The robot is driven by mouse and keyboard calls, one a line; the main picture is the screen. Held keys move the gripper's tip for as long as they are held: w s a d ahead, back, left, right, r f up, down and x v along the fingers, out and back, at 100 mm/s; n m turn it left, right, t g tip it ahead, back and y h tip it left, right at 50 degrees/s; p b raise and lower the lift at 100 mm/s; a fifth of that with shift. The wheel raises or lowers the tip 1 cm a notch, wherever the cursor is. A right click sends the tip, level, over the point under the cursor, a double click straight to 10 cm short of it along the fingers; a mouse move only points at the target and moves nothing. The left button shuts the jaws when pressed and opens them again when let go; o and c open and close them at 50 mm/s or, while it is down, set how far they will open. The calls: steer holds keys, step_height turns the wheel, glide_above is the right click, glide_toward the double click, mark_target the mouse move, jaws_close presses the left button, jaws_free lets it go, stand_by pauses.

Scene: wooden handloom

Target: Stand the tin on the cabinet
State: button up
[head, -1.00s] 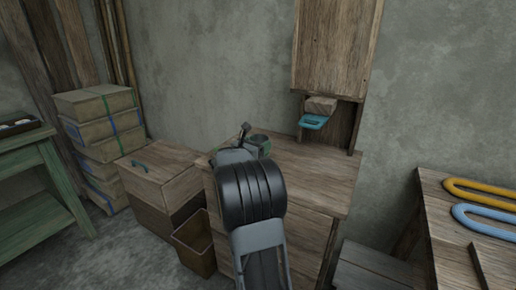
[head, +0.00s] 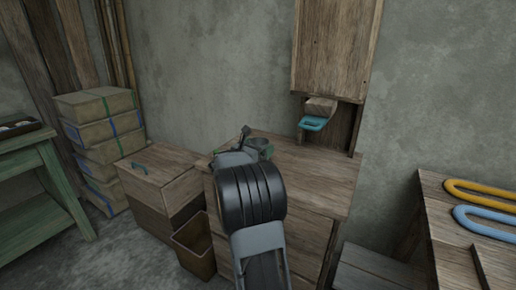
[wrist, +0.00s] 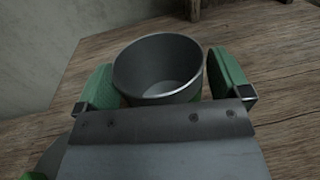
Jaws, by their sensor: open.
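The tin (wrist: 160,68) is a grey metal cup with an open, empty top and some green low on its outside. In the wrist view it stands upright on the wooden top of the cabinet (wrist: 275,70). My gripper (wrist: 162,85) is open, with one green-padded finger on each side of the tin. Small gaps seem to show beside it; I cannot tell if either finger touches. In the head view the tin (head: 263,147) is partly hidden behind my arm, on the cabinet (head: 315,170). The tin's lower front is hidden by my gripper's body.
A wall-mounted wooden box (head: 335,45) hangs above the cabinet's back right, with a teal handle (head: 313,124) below it. A lidded chest (head: 160,180) and an open bin (head: 195,245) stand left of the cabinet. A bench (head: 470,235) with yellow and blue loops is at right.

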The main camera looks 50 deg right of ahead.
steer(key=a, duration=0.4)
steer(key=s+a+p, duration=0.1)
steer(key=a, duration=0.3)
steer(key=a+p, duration=0.1)
steer(key=a, duration=0.3)
steer(key=shift+s+r, duration=0.15)
steer(key=shift+r, duration=0.05)
steer(key=s+a+f+m+y, duration=0.3)
steer(key=s+a+m+y, duration=0.2)
steer(key=a, duration=0.4)
steer(key=s+a+f+m+y, duration=0.4)
steer(key=a+m+y, duration=0.3)
steer(key=a, duration=0.2)
steer(key=s+a+f+m+t+y, duration=0.1)
steer(key=s+a+f+m+y, duration=0.2)
steer(key=s+a+m+y, duration=0.3)
steer(key=a+m, duration=0.1)
steer(key=a, duration=0.2)
steer(key=shift+s+a+f, duration=0.15)
steer(key=shift+s+a, duration=0.05)
steer(key=shift+p, duration=0.35)
